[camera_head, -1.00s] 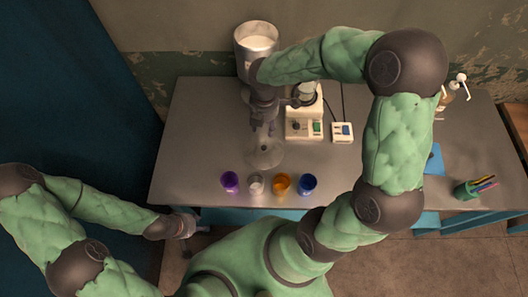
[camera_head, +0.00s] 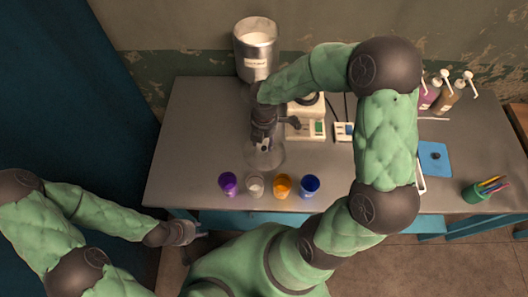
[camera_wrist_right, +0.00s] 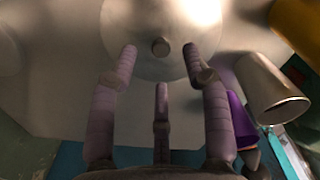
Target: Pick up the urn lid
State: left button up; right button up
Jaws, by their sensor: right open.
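The urn lid (camera_head: 265,156) is a pale, shiny dome lying on the grey table, partly covered by my right gripper in the head view. In the right wrist view, the lid (camera_wrist_right: 160,18) shows with its small round knob (camera_wrist_right: 160,46) on top. My right gripper (camera_head: 265,143) is above the lid. In the right wrist view its fingers (camera_wrist_right: 161,52) are spread, with the knob between the upper two tips and gaps on both sides. The open metal urn (camera_head: 256,62) stands at the back, with white contents. My left gripper (camera_head: 192,235) hangs low in front of the table; its fingers are unclear.
A white device (camera_head: 308,130) stands right of my gripper. Pump bottles (camera_head: 445,96) and a pen cup (camera_head: 476,193) are farther right.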

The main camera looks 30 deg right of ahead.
aim_at(264, 147)
notch_tip(264, 147, down, 4)
jog(key=shift+r+b, duration=0.1)
jog(key=shift+b, duration=0.45)
jog(key=shift+c, duration=0.3)
grip_shut()
jog(key=shift+r, duration=0.1)
